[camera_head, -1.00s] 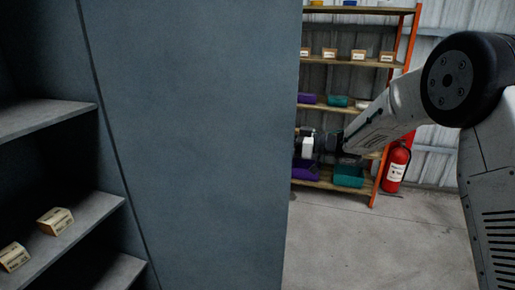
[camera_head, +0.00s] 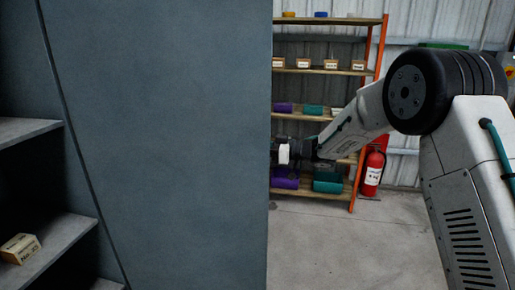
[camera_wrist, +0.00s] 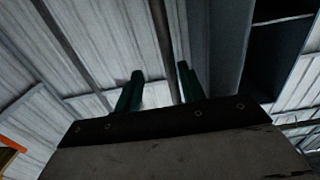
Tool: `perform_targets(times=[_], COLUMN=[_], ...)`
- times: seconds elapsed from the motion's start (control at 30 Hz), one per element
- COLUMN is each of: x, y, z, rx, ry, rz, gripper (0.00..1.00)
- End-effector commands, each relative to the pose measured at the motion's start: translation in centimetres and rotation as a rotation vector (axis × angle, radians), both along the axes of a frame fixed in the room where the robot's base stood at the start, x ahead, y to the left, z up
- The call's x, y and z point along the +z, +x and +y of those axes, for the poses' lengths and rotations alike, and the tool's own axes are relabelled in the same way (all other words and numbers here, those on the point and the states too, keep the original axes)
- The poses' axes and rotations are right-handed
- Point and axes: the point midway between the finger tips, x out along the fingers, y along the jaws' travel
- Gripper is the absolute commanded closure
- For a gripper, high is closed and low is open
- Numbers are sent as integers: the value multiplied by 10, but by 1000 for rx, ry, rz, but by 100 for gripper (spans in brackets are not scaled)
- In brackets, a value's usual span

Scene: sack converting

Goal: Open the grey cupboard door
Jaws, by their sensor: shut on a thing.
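The grey cupboard door (camera_head: 165,140) stands swung out from the cupboard, with a wide flat face toward me in the head view. The open cupboard (camera_head: 25,131) with dark shelves shows at the left. My gripper (camera_head: 277,152) is at the door's right free edge, its tips hidden behind that edge. In the wrist view the two green fingers of my gripper (camera_wrist: 158,88) stand apart, with a grip on the door handle. The handle itself is not clearly visible. A grey panel, likely the door (camera_wrist: 222,45), rises right of the fingers.
A small box (camera_head: 20,248) lies on a lower cupboard shelf. Behind the door, an orange-framed rack (camera_head: 362,110) holds boxes and coloured bins. A red fire extinguisher (camera_head: 372,170) stands beside it. The concrete floor (camera_head: 350,245) right of the door is clear.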

Motion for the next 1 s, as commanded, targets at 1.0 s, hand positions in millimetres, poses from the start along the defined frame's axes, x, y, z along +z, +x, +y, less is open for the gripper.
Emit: perform_targets(times=[1.0], x=[0], y=[-10], z=[-76], rx=[-3], ry=[2], rz=[0], gripper=[65])
